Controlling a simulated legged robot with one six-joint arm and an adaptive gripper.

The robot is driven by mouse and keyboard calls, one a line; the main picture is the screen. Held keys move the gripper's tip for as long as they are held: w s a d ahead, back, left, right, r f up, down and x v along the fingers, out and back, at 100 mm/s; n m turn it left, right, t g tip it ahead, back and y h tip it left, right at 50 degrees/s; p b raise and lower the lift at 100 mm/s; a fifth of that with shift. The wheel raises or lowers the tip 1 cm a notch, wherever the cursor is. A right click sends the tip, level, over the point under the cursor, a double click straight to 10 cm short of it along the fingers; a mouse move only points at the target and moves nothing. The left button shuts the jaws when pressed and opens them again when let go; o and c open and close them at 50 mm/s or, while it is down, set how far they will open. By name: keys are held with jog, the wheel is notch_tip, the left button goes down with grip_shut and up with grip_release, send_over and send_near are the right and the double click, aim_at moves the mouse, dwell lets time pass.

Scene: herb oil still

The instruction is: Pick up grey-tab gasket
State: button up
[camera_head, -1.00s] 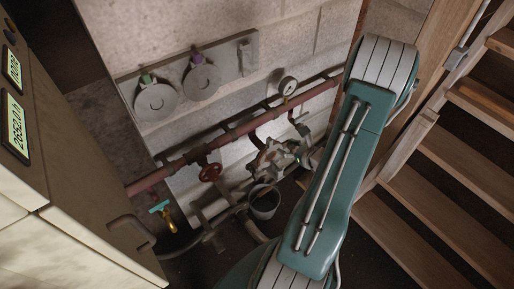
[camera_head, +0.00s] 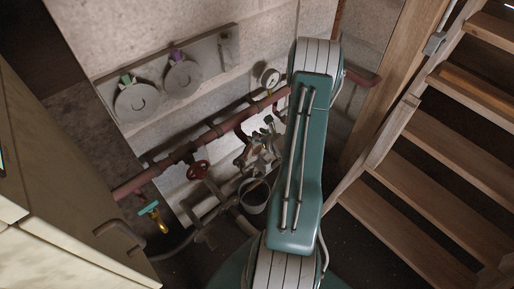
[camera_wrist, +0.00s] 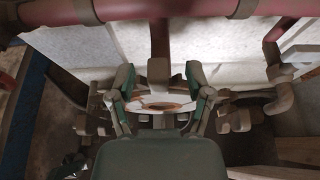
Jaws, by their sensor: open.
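In the wrist view my gripper (camera_wrist: 160,82) is open, its two green-sided fingers spread. Between and beyond them is a pale ring-shaped part (camera_wrist: 152,104) with a reddish-brown face, and a grey-brown block (camera_wrist: 158,71) above it. I cannot tell whether these belong to the grey-tab gasket. In the head view a green-tab gasket (camera_head: 137,104) and a purple-tab gasket (camera_head: 182,79) hang on the wall board. A grey hook-like piece (camera_head: 225,51) at the board's right end shows no disc. My arm hides the gripper in the head view.
A red pipe (camera_head: 175,157) runs along the wall with a gauge (camera_head: 269,77), a red valve wheel (camera_head: 199,170) and metal fittings (camera_head: 256,153). A bucket (camera_head: 254,197) stands below. Wooden stairs (camera_head: 410,185) are right; a cabinet (camera_head: 55,190) is left.

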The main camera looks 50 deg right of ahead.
jog(key=shift+w, duration=0.15)
grip_shut()
jog(key=shift+s+r, duration=0.2)
jog(key=shift+r, duration=0.35)
notch_tip(320, 180, up, 6)
jog(key=s+a, duration=0.2)
jog(key=s, duration=1.8)
jog(key=shift+w+a+r, duration=0.1)
jog(key=shift+r, duration=1)
jog(key=shift+w+a+r, duration=0.1)
jog(key=shift+r, duration=0.95)
